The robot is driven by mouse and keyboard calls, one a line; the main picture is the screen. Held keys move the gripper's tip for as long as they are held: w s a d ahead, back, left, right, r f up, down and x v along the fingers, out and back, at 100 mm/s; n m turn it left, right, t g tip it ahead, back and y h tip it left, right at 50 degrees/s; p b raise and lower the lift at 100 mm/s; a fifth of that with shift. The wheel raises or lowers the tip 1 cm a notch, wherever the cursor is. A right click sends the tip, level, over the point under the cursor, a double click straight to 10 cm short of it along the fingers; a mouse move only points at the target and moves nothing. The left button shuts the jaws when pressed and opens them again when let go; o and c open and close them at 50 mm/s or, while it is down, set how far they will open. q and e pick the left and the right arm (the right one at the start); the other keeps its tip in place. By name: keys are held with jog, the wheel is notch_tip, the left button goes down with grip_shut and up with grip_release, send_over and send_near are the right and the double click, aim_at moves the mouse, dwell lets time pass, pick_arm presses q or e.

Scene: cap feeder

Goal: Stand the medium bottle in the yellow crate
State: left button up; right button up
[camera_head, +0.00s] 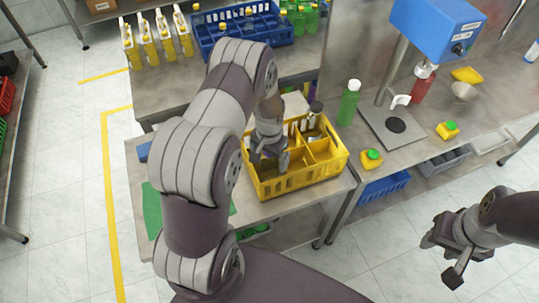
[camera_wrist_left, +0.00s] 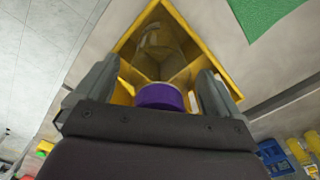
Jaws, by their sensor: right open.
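The yellow crate (camera_head: 300,182) stands on the near table, divided into compartments. My left gripper (camera_head: 270,162) reaches down into its left part. In the left wrist view, a purple cap (camera_wrist_left: 160,97) lies between the fingers of my left gripper (camera_wrist_left: 160,85), with a small gap visible on each side. A clear bottle with a dark cap (camera_head: 315,112) stands in the crate's back part. My right gripper (camera_head: 448,258) is open and empty over the floor at right.
A tall green bottle (camera_head: 349,102) stands just right of the crate. A blue capping machine (camera_head: 436,28) and yellow-green items stand on the right counter. A blue crate (camera_head: 235,28) and yellow bottles (camera_head: 146,38) are at the back. A green mat (camera_head: 152,208) lies left.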

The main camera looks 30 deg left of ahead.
pick_arm(q)
jog(key=shift+w+r, duration=0.1)
jog(key=shift+r, duration=0.35)
jog(key=r+b, duration=0.1)
jog(key=r, duration=0.3)
jog(key=r+b, duration=0.1)
jog(key=r, duration=0.2)
jog(key=r+b, duration=0.1)
jog(key=r, duration=0.3)
jog(key=shift+s+d+r, duration=0.3)
jog(key=shift+s, duration=0.05)
jog(key=s+d+r, duration=0.1)
jog(key=s+d, duration=0.2)
jog(key=s, duration=0.3)
jog(key=s+d+r+n+t, duration=0.1)
jog(key=s+d+r, duration=0.1)
jog(key=s+d, duration=0.2)
jog(key=s, duration=0.2)
jog(key=shift+s+d, duration=0.3)
jog(key=shift+s, duration=0.1)
